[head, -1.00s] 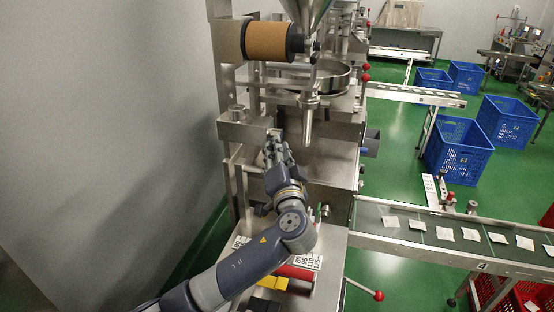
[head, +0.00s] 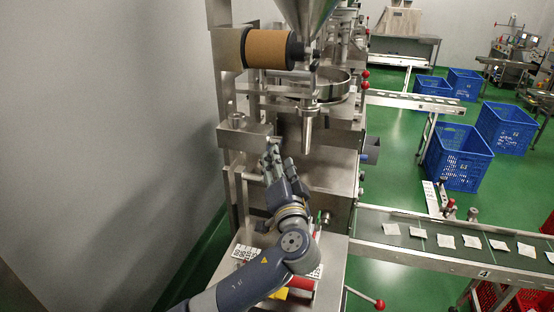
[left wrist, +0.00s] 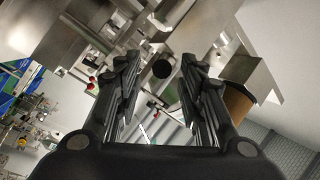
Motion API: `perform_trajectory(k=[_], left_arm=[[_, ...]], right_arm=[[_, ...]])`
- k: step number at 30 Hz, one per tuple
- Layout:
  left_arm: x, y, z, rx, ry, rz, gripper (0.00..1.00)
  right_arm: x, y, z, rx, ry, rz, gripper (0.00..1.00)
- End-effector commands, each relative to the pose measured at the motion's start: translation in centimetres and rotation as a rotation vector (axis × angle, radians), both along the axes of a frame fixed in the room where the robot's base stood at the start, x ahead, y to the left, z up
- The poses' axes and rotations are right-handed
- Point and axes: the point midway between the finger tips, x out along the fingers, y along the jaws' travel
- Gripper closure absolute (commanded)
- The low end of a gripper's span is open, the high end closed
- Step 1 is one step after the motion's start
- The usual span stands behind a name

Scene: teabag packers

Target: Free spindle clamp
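A brown film roll (head: 268,48) sits on a horizontal spindle at the upper part of the steel machine, with a black flange (head: 293,49) at its right end. A small dark fitting (head: 312,52) at the spindle's right end may be the clamp. My left gripper (head: 276,158) is below the roll, apart from it, fingers pointing up. In the left wrist view my left gripper (left wrist: 160,62) is open and empty. The roll (left wrist: 237,104) shows right of the fingers.
A steel hopper (head: 305,15) and a vertical tube (head: 307,130) stand right of the roll. A steel box (head: 245,136) juts out left of my gripper. A conveyor (head: 430,238) with teabags runs off to the right. Blue crates (head: 460,158) stand on the green floor.

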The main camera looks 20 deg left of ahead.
Motion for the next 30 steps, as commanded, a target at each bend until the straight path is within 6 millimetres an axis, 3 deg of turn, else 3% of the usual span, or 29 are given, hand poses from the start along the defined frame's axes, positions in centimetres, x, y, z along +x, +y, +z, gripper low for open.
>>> perform_trajectory(k=[6, 12, 18, 25, 26, 30], left_arm=[[-4.4, -2.2, -0.8, -0.005, 0.004, -0.004, 0.64], [-7.4, -3.6, -1.1, -0.002, 0.002, -0.002, 0.64], [-8.7, -4.2, -1.2, 0.0, 0.001, 0.001, 0.64], [-8.8, -4.2, -1.1, -0.001, -0.001, 0.001, 0.64], [-8.8, -4.2, -1.2, -0.001, 0.0, 0.0, 0.66], [-8.2, -3.8, -1.5, -0.02, 0.008, -0.011, 0.98]], right_arm=[[0.1, 0.1, 0.0, 0.001, -0.001, -0.001, 1.0], [0.1, 0.1, 0.0, 0.001, -0.001, -0.001, 1.0], [0.1, 0.1, 0.0, 0.001, -0.001, -0.001, 1.0], [0.1, 0.2, 0.0, 0.001, -0.001, -0.001, 1.0], [0.1, 0.2, 0.0, 0.001, -0.001, -0.001, 1.0], [0.1, 0.2, -0.2, 0.002, -0.002, -0.001, 1.0]])
